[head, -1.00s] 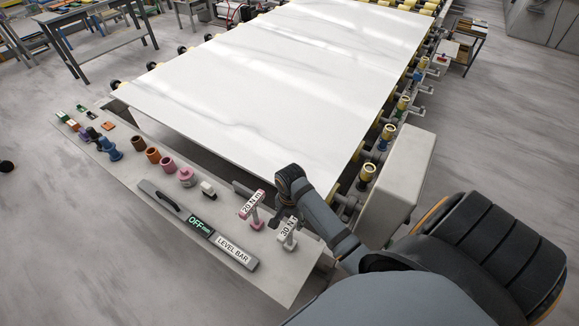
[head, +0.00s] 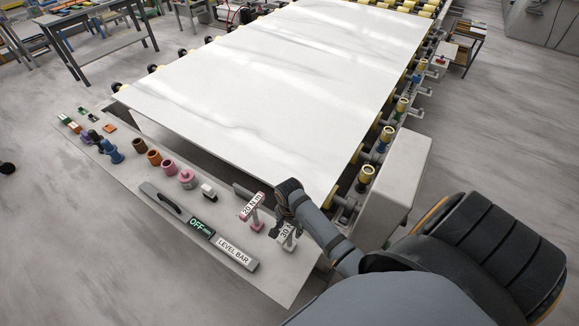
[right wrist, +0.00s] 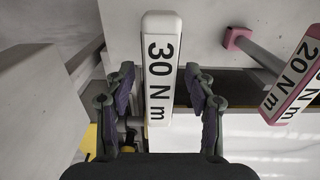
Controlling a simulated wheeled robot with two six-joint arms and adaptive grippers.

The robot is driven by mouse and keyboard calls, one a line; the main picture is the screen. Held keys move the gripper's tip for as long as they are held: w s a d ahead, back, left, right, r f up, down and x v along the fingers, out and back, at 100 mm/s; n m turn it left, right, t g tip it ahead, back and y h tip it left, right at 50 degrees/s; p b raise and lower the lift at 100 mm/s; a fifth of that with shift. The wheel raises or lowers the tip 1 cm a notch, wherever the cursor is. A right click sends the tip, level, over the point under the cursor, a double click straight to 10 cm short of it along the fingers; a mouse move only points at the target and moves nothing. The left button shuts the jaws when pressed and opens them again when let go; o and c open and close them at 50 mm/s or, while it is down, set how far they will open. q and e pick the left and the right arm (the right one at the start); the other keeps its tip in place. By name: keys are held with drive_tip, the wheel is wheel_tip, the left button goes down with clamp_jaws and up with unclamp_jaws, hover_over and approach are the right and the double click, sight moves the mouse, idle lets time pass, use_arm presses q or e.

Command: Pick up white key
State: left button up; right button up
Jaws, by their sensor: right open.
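The white key (head: 289,238), labelled 30 N m, stands on the grey bench near its right end. My right gripper (head: 283,222) is right at it and partly covers it in the head view. In the right wrist view the white key (right wrist: 160,30) lies upright in the picture, between the two spread fingers of my right gripper (right wrist: 158,78). I see gaps between the fingers and the key's sides; how deep it sits between them I cannot tell. My left gripper is not in view.
A pink key (head: 251,208), labelled 20 N m, stands close to the left of the white one and also shows in the wrist view (right wrist: 292,80). A level bar (head: 236,254) lies in front. Coloured cylinders (head: 169,166) stand farther left. A large white slab (head: 260,90) lies behind.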

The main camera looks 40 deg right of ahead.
drive_tip(key=shift+c, duration=0.4)
clamp_jaws()
